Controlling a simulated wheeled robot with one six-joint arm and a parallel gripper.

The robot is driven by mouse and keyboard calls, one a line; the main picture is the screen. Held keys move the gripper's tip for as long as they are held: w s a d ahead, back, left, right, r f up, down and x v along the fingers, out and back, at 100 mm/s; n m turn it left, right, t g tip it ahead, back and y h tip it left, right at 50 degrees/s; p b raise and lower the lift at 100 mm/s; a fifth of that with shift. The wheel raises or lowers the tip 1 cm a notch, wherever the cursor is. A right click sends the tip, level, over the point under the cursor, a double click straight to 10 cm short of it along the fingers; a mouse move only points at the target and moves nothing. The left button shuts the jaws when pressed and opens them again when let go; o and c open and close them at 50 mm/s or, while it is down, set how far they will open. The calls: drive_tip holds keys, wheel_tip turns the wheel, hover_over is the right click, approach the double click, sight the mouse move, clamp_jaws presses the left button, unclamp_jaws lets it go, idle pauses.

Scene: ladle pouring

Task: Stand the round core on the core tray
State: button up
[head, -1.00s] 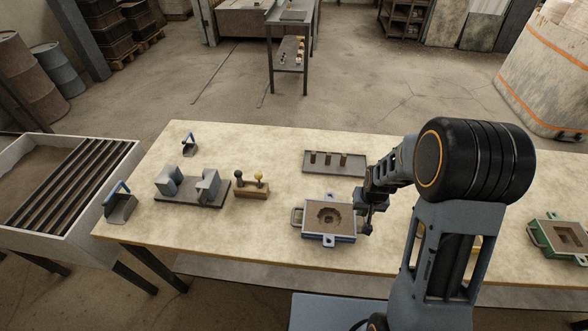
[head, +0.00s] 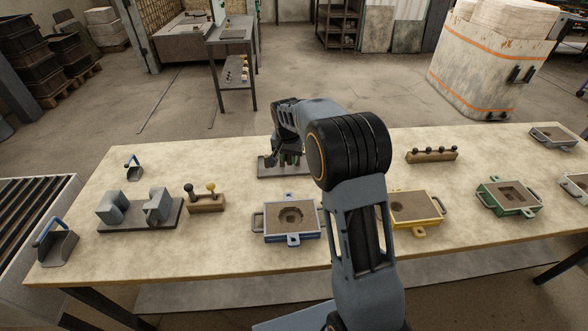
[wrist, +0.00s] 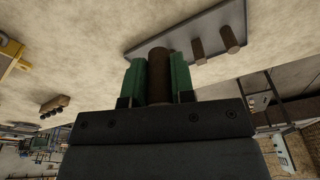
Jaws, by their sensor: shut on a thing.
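My gripper (wrist: 159,82) is shut on a brown, upright-looking round core (wrist: 158,66), held between two green finger pads. In the head view my gripper (head: 284,160) is over the grey core tray (head: 265,173), and my arm hides part of it. The tray also shows in the wrist view (wrist: 185,33), behind the held core. Two thinner brown cores (wrist: 198,52) (wrist: 229,39) stand on it to the right of the held one. I cannot tell whether the held core touches the tray.
A blue mould box (head: 290,233) is in front of the tray. A yellow box (head: 431,227) and a green box (head: 508,212) stand to the right. A rack with dark knobs (head: 432,155) is behind them. Left are grey blocks (head: 112,208) and a two-knob holder (head: 206,207).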

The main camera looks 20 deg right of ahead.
drive_tip(key=w+d+f+p, duration=0.1)
drive_tip(key=w+d+f, duration=0.1)
drive_tip(key=d, duration=0.1)
drive_tip(key=w+d+f+p, duration=0.1)
drive_tip(key=w+d+f, duration=0.1)
drive_tip(key=d+f, duration=0.1)
drive_tip(key=w+d+f+p, duration=0.1)
drive_tip(key=w+d+f, duration=0.2)
drive_tip(key=d, duration=0.2)
drive_tip(key=shift+w, duration=0.1)
drive_tip(key=shift+w+d+f, duration=0.2)
drive_tip(key=shift+d+f, duration=0.25)
drive_tip(key=shift+f, duration=0.3)
drive_tip(key=shift+f+p, duration=0.65)
drive_tip(key=shift+f, duration=0.75)
drive_tip(key=shift+f, duration=0.2)
drive_tip(key=o, duration=0.7)
drive_tip(key=shift+c, duration=0.2)
